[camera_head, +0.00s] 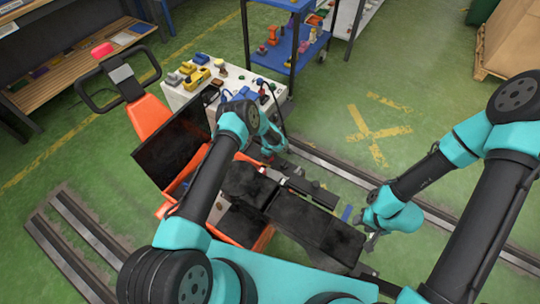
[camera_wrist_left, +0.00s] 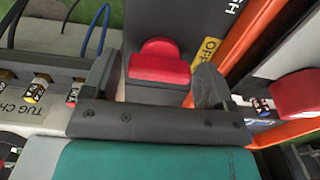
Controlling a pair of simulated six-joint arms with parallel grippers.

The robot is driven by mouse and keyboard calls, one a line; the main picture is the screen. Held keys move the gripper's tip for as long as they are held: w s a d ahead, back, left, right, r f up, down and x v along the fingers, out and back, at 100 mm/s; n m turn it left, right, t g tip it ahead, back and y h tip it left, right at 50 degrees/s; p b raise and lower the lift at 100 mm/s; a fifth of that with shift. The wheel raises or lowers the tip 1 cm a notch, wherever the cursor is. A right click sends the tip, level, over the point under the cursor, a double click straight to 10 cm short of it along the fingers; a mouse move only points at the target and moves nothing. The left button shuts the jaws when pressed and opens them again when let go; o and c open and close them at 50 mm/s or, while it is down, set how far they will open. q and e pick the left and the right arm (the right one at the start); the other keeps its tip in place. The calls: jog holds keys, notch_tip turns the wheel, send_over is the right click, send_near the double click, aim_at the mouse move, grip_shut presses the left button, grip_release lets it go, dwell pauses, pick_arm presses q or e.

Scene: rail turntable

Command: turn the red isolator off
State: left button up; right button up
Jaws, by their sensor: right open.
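The red isolator (camera_wrist_left: 160,62) shows in the left wrist view as a red knob on a dark panel, with a yellow OFF label (camera_wrist_left: 206,50) to its right. My left gripper (camera_wrist_left: 160,78) is open, with one finger on each side of the knob and a visible gap to each. In the head view the left gripper (camera_head: 272,150) is low beside the machine, and the isolator is mostly hidden there. My right gripper (camera_head: 370,238) is open and empty near the rails at the right.
A second red part (camera_wrist_left: 297,95) shows at the right edge of the left wrist view. A white bench (camera_head: 232,80) with yellow and blue items stands behind my left arm. A blue shelf cart (camera_head: 290,50) is farther back.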

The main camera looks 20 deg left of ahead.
pick_arm(q)
jog(key=shift+o, duration=0.8)
jog(key=shift+r, duration=0.1)
notch_tip(320, 180, up, 17)
jog(key=shift+r, duration=0.15)
dwell(0.4)
